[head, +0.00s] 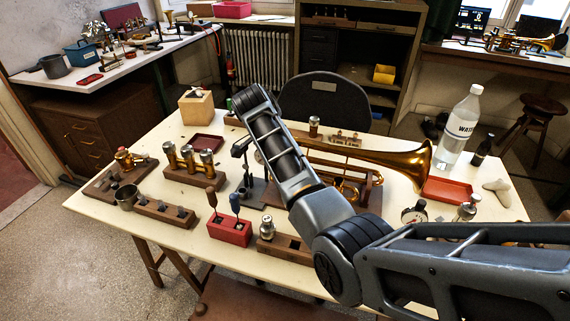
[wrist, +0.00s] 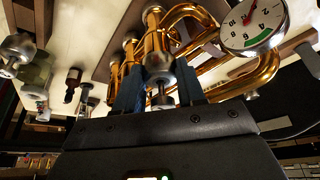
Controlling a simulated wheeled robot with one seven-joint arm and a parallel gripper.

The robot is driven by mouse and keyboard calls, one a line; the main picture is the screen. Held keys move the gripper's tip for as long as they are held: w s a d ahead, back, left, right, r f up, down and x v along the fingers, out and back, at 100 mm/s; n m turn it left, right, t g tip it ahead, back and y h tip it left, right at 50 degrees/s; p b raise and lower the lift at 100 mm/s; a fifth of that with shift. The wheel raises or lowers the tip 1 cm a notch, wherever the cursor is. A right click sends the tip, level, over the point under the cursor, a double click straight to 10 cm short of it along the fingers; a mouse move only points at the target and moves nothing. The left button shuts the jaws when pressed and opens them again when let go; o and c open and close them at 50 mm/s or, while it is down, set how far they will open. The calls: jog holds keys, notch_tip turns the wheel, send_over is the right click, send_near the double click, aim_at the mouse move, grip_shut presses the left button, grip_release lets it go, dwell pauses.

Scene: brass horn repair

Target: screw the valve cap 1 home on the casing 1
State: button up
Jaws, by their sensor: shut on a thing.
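In the wrist view my gripper (wrist: 158,68) has its two blue fingers on either side of a silver valve cap (wrist: 158,62) and is shut on it. The cap is in line with the end of the brass casing 1 (wrist: 154,36). I cannot tell whether its thread is seated. A small stem with a button (wrist: 162,100) shows between the fingers. Other brass casings (wrist: 130,46) stand beside it to the left. In the head view the brass horn (head: 405,164) lies across the table, its valve section and my gripper hidden behind my arm.
A dial gauge (wrist: 251,22) is close to the right finger. Around the horn stand a valve block (head: 195,160), a red screwdriver holder (head: 229,231), a wooden rack (head: 165,211), a water bottle (head: 460,130) and a red tray (head: 447,191).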

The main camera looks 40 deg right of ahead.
jog(key=shift+f+m+b, duration=0.15)
jog(key=shift+m+b, duration=0.35)
jog(key=shift+m, duration=0.1)
jog(key=o, duration=1.2)
jog(key=shift+o, duration=0.2)
jog(key=shift+r, duration=0.2)
jog(key=v, duration=0.7)
jog(key=shift+w+r+b, duration=0.15)
jog(key=shift+r+b, duration=0.15)
jog(key=shift+r, duration=0.05)
